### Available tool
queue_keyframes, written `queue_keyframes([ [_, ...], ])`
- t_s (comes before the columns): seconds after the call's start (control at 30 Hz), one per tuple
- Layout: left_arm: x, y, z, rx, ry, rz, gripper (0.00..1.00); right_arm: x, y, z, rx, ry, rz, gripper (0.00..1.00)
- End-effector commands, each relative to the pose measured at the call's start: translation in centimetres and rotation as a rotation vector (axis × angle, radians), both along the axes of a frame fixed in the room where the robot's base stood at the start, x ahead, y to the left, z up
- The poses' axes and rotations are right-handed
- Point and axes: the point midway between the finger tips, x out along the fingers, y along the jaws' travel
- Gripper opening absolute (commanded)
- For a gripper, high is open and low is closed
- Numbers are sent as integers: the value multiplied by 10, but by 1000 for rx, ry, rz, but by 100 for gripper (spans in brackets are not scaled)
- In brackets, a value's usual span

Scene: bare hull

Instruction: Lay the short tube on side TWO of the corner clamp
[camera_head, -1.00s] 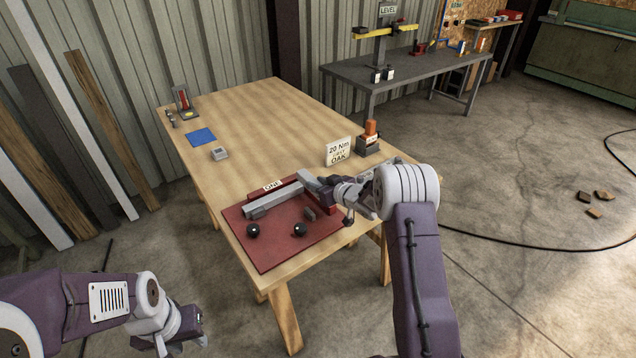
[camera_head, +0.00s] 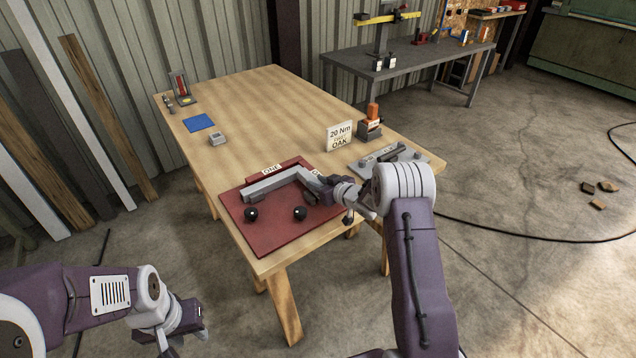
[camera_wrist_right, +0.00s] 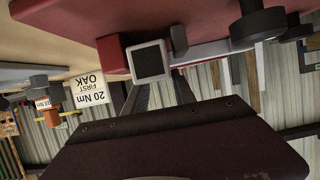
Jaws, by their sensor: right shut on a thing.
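The corner clamp is a red plate (camera_head: 268,240) with raised red sides on the near part of the wooden table. Its far side carries a label reading ONE (camera_head: 271,169), and a grey tube (camera_head: 268,186) lies along that side. My right gripper (camera_head: 335,190) is shut on the short tube (camera_head: 312,181), at the clamp's right side, which is mostly hidden by gripper and tube. The wrist view shows the tube's square open end (camera_wrist_right: 150,62) beside a red block; I cannot tell whether it touches the clamp. My left gripper (camera_head: 180,328) is off the table, lower left; its opening is unclear.
Two black knobs (camera_head: 251,214) (camera_head: 300,213) stand on the clamp's near part. A sign reading 20 Nm (camera_head: 339,136), an orange-topped tool (camera_head: 371,120) and a grey plate with dark parts (camera_head: 408,163) lie beyond my right gripper. The table's middle is clear.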

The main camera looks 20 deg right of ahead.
Motion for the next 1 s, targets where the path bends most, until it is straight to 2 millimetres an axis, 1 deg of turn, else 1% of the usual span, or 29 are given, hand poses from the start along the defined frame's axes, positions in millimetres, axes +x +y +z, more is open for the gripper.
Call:
queue_keyframes([
  [0.13, 0, 0, 1, 0, 0, 0, 36, 0, 0, 1, 0, -1, 0, 0],
  [0.17, 0, 0, 1, 0, 0, 0, 36, 0, 0, 1, 0, -1, 0, 40],
  [0.2, 0, 0, 1, 0, 0, 0, 36, 0, 0, 1, 0, -1, 0, 51],
  [0.23, 0, 0, 1, 0, 0, 0, 36, 0, 0, 1, 0, -1, 0, 57],
  [0.53, 0, 0, 1, 0, 0, 0, 36, -1, 0, 0, 0, 1, 0, 57],
  [0.63, 0, 0, 1, 0, 0, 0, 36, -6, -3, 3, 0, 2, -1, 57],
  [0.77, 0, 0, 1, 0, 0, 0, 36, -26, -11, 13, 0, 1, -2, 57],
  [0.9, 0, 0, 2, 0, 0, 0, 36, -53, -21, 25, 0, 0, -3, 57],
  [1.0, 0, 0, 2, 0, 0, 0, 36, -67, -26, 31, 0, -1, -2, 57],
])
